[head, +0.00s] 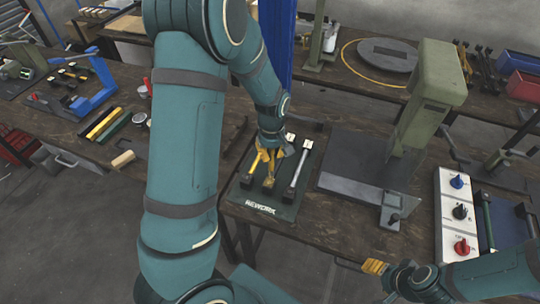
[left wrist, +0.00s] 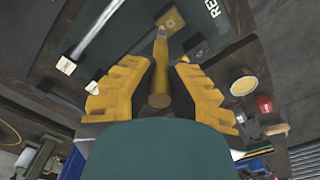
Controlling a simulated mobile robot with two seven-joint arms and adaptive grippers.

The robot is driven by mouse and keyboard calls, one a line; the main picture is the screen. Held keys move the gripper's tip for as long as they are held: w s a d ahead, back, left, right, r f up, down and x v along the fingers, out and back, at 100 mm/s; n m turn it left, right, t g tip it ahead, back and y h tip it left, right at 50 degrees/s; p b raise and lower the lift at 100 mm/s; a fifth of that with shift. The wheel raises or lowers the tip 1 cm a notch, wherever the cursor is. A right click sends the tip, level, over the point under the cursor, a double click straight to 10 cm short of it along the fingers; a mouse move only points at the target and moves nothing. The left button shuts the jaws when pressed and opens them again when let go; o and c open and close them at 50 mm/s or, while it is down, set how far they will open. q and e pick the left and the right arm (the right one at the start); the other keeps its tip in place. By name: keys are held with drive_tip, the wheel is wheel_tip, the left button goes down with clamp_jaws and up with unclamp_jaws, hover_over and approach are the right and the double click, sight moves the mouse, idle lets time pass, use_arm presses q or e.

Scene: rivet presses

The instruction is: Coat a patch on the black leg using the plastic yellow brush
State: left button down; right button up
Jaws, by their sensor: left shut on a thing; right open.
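My left gripper (head: 268,155) is over the dark green REWORK mat (head: 258,205). It is shut on the yellow brush, whose handle (left wrist: 160,60) stands between the yellow fingers in the left wrist view. The brush points down toward the mat, with a tan square (left wrist: 171,20) at its far end; I cannot tell whether it touches anything. A silver rod (head: 301,165) lies in black holders to the right. A black block (left wrist: 200,49) shows beside the brush; the black leg is hard to make out against the dark mat and is partly hidden. My right gripper (head: 375,266) is open and empty at the bench's front edge.
A green press (head: 430,80) with a grey base stands right of the mat. A white control box (head: 460,212) with knobs is further right. Yellow and green bars (head: 108,125) and a blue press (head: 92,90) lie left. My left arm hides part of the bench.

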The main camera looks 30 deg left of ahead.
use_arm(q)
drive_tip(key=shift+r+p, duration=2.45)
drive_tip(key=shift+r, duration=0.55)
drive_tip(key=shift+r+p, duration=1.3)
drive_tip(key=shift+r, duration=0.25)
drive_tip(key=shift+f, duration=0.1)
drive_tip(key=shift+d, duration=0.1)
